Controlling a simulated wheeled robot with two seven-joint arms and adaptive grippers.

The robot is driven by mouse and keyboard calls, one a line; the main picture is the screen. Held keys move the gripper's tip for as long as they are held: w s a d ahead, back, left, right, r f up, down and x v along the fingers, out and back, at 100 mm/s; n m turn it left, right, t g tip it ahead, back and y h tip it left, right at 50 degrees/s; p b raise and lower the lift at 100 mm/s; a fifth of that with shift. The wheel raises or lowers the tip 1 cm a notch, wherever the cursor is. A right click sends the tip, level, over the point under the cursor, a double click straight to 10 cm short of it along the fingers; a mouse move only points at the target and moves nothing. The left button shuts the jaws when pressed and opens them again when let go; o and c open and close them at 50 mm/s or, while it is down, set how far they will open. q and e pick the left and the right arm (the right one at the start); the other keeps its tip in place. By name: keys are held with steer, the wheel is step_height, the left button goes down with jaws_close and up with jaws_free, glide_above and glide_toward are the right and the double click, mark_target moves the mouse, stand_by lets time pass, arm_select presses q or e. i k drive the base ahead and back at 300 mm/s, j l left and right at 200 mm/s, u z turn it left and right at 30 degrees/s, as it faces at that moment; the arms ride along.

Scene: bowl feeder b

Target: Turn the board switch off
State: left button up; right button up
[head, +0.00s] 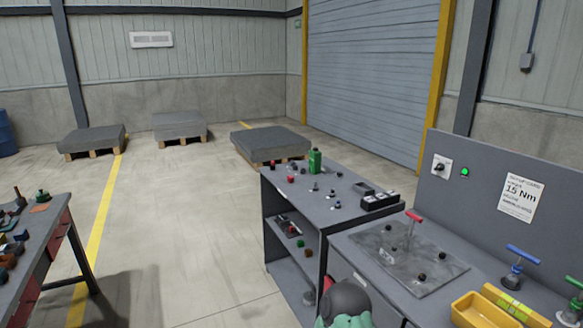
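The board switch (441,166) is a dark knob on a small white plate, fixed to the upright grey board (475,180) at the right. A small green lamp (464,172) just right of it looks lit. The knob is too small for me to read its position.
Below the board, a bench holds a grey plate (375,250) with a red-handled tool (413,217), blue- and green-handled tools, and a yellow bin (472,312). A shelf cart (318,233) adjoins it. A rounded dark grey object (346,298) is at the bottom. Open floor lies left.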

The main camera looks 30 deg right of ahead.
mark_target(440, 166)
steer(key=i+z, duration=0.25)
steer(key=i, duration=0.2)
steer(key=i+j+z, duration=0.25)
steer(key=i, duration=0.15)
steer(key=i+j+z, duration=0.1)
steer(key=i+z, duration=0.15)
steer(key=i, duration=0.2)
steer(key=i+j+z, duration=0.2)
steer(key=i+j, duration=0.1)
steer(key=i, duration=0.1)
